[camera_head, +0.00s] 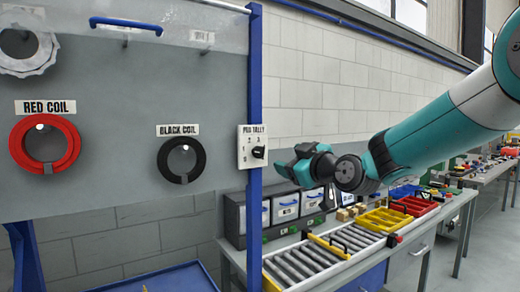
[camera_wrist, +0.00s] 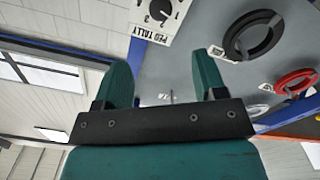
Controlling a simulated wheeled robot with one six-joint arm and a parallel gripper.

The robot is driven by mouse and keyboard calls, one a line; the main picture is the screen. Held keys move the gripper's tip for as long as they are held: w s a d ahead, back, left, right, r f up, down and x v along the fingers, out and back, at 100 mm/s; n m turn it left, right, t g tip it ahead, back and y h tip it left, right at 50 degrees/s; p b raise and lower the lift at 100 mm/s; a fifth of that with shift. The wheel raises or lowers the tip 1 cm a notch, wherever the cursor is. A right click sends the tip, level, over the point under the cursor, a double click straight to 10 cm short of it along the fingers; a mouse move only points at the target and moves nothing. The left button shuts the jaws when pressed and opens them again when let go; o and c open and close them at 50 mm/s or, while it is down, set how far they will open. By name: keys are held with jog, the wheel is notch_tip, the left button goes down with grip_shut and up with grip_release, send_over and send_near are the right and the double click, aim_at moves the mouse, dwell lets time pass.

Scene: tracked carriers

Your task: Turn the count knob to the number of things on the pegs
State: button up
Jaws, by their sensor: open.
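The peg tally plate (camera_head: 245,160) is white, with a small black count knob (camera_head: 258,152), at the board's right edge. In the wrist view the knob (camera_wrist: 161,9) is cut by the top edge, with a 2 and 3 beside it; its setting is unclear. On the pegs hang a red coil (camera_head: 16,146), a black coil (camera_head: 194,172) and, upper left, a pale ring (camera_head: 47,58), partly cut off. They show as the red coil (camera_wrist: 280,85) and black coil (camera_wrist: 232,43) in the wrist view. My gripper (camera_head: 291,160) is open and empty, right of the plate and apart from it.
A blue post (camera_head: 255,60) runs along the board's right edge. Below my gripper stands a roller bench (camera_head: 310,265) with yellow (camera_head: 384,220) and red trays (camera_head: 414,206).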

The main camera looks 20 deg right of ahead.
aim_at(260, 153)
jog(key=p+x, duration=0.6)
jog(key=x, duration=0.7)
jog(key=shift+w+a+p, duration=0.1)
jog(key=shift+w+p, duration=0.05)
jog(key=shift+p, duration=0.25)
jog(key=shift+w+a, duration=0.15)
jog(key=shift+w, duration=0.25)
jog(key=shift+c, duration=0.2)
jog(key=shift+f, duration=0.1)
jog(key=c, duration=0.9)
